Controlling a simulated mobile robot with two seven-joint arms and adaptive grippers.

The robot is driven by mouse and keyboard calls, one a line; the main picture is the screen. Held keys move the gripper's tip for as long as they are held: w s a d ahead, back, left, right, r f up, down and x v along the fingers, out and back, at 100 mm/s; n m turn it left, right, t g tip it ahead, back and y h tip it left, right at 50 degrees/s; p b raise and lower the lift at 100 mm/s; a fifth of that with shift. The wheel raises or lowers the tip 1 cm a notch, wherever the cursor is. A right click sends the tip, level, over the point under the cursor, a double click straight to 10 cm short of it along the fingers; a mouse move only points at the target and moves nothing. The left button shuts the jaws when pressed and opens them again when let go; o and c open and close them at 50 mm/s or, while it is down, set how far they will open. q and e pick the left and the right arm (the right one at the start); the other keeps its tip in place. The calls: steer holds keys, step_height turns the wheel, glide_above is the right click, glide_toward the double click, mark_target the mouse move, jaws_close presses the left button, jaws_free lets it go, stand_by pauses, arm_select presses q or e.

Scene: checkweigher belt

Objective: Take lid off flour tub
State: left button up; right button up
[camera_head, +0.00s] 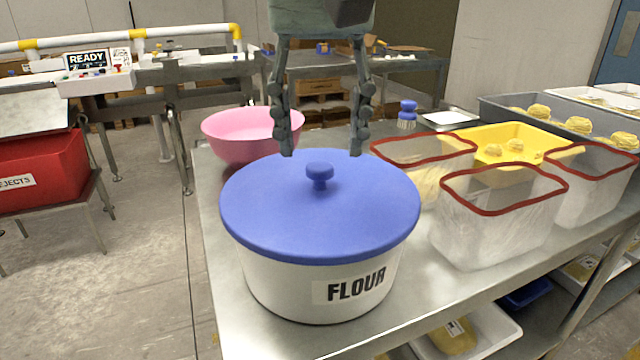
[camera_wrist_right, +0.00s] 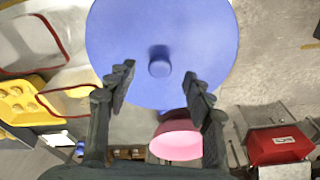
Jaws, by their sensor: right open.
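The white flour tub (camera_head: 300,285) stands on the metal table, with its FLOUR label facing me. Its blue lid (camera_head: 260,210) sits on top, with a round blue knob (camera_head: 319,172) in the middle. My right gripper (camera_head: 322,153) is open and empty, its fingers pointing down above the back part of the lid. In the right wrist view the lid (camera_wrist_right: 200,30) fills the upper middle, and the knob (camera_wrist_right: 159,68) shows between the spread fingers, apart from both. My left gripper is not in view.
A pink bowl (camera_head: 232,148) stands close behind the tub at left. Clear bins with red rims (camera_head: 490,232) and a yellow tray (camera_head: 520,135) of dough pieces crowd the right. A blue-handled brush (camera_head: 407,112) stands behind. A red rejects bin (camera_head: 40,170) is off at left.

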mark_target(320, 165)
steer(key=shift+w+f, duration=0.3)
steer(key=shift+f, duration=0.6)
steer(key=shift+w+f, duration=0.25)
steer(key=shift+f, duration=0.6)
jaws_close()
